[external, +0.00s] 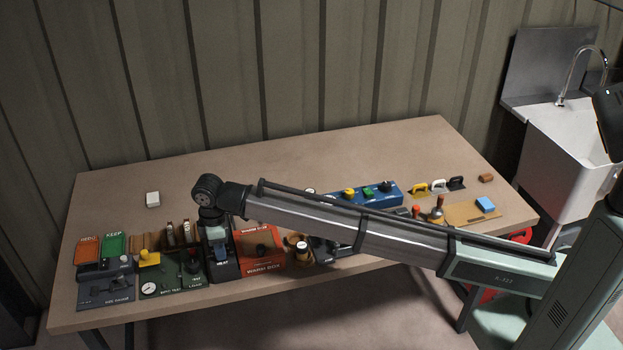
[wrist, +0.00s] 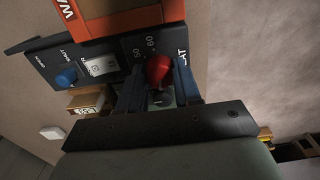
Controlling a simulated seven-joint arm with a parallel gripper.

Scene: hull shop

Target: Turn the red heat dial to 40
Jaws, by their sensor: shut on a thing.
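The red heat dial (wrist: 158,67) sits on a dark control panel (wrist: 122,47) in the wrist view. The panel carries the marks 50 and 60 beside the dial, and the other marks are hidden by my gripper. My gripper (wrist: 159,92) is shut on the red dial, with one blue-grey finger on each side. I cannot tell the dial's exact setting. In the external view my gripper (external: 218,244) points down at the dark panel (external: 224,270) near the table's front edge, and the dial is hidden there.
An orange warm box (external: 262,250) stands right beside the panel. A blue knob (wrist: 66,77) and a white switch (wrist: 101,66) share the panel. A green gauge unit (external: 170,280) stands to the left. A white block (external: 153,199) lies behind. The table's back middle is clear.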

